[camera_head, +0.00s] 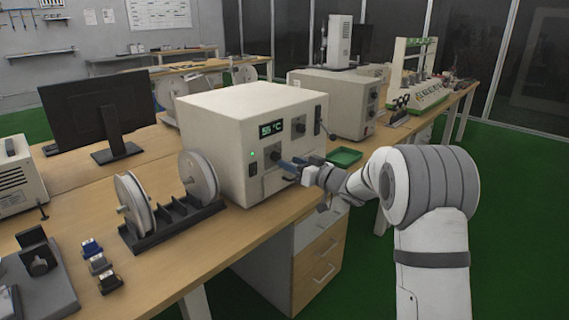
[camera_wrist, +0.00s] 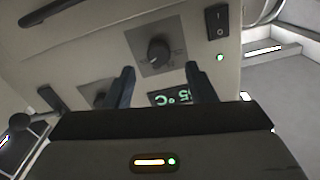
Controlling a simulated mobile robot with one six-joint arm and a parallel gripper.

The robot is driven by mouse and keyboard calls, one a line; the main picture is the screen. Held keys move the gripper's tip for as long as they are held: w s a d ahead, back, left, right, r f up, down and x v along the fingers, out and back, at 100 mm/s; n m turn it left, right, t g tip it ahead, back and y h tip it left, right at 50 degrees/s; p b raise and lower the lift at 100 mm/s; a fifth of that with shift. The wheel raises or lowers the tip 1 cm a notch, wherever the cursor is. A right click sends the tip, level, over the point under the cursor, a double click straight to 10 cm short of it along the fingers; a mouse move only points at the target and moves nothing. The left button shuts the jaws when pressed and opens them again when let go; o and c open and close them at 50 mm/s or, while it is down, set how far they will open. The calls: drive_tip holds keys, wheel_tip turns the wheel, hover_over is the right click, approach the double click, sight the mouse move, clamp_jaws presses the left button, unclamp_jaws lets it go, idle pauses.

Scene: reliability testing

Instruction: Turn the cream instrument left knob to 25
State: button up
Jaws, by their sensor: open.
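The cream instrument (camera_head: 225,135) stands on the bench with its front panel facing my arm. Its display (camera_head: 271,129) shows green digits, seemingly 55 °C. In the wrist view the panel appears upside down. The left knob (camera_wrist: 158,50), dark on a grey dial plate, is on the side of the power switch (camera_wrist: 217,20). My open gripper (camera_wrist: 159,68) has its fingers on either side of this knob's line, apparently short of it. A second knob (camera_wrist: 97,94) is partly hidden by a finger.
Two spools on a black rack (camera_head: 175,225) stand left of the instrument. A green tray (camera_head: 345,156) lies to its right, near my wrist. A second cream instrument (camera_head: 340,100) stands behind. A monitor (camera_head: 98,108) is at the left. The bench front edge runs below my gripper.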

sight(278, 157)
drive_tip(key=x, duration=0.5)
drive_tip(key=shift+d, duration=0.1)
